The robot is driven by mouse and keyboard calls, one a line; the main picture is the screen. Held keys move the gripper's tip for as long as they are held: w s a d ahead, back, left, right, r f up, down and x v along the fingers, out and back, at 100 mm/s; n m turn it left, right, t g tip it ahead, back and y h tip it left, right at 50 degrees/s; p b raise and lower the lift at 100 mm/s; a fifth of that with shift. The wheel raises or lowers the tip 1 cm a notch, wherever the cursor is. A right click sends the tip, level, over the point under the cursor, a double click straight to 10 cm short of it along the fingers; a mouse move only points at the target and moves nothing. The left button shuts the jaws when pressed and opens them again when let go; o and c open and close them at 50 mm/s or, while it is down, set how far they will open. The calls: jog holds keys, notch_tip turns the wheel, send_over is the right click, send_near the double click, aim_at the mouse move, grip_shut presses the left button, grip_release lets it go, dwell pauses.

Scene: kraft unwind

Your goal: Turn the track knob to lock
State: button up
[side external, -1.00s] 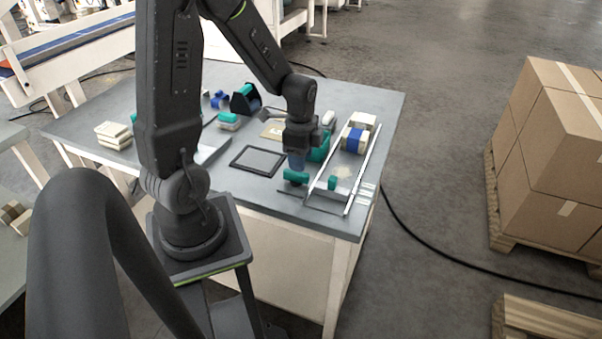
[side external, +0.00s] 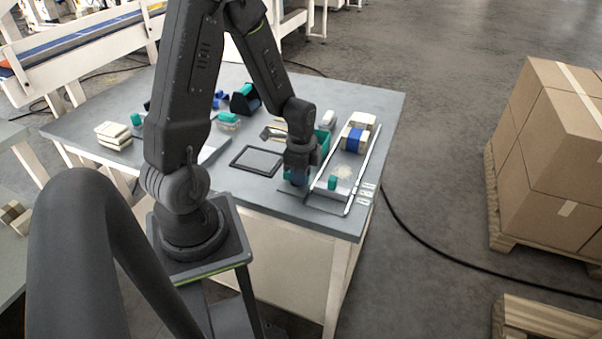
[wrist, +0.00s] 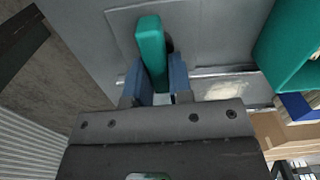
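The teal track knob (wrist: 151,45) is a long bar on a grey plate in the wrist view. The two blue fingers of my gripper (wrist: 158,80) stand on either side of it and look closed against its flanks. In the side view my gripper (side external: 299,180) is low at the left edge of the track (side external: 352,190), and the knob is hidden behind it. A small teal block (side external: 332,183) stands inside the track, near its front end.
A teal bin (side external: 322,142) stands just behind my gripper and shows at the right of the wrist view (wrist: 290,50). A cream roll with a blue band (side external: 354,139) lies in the far part of the track. A black-framed panel (side external: 257,160) lies to the left.

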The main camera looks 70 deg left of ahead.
grip_shut()
jog(key=shift+n, duration=0.3)
jog(key=n, duration=0.3)
jog(key=shift+w+a+n, duration=0.2)
jog(key=shift+n, duration=0.1)
jog(key=n, duration=0.3)
jog(key=shift+a+n, duration=0.2)
jog(key=shift+n, duration=0.1)
jog(key=n, duration=0.4)
jog(key=shift+a+n, duration=0.25)
jog(key=shift+n, duration=0.05)
jog(key=shift+s+a+n, duration=0.1)
jog(key=shift+a+n, duration=0.1)
jog(key=shift+n, duration=1.9)
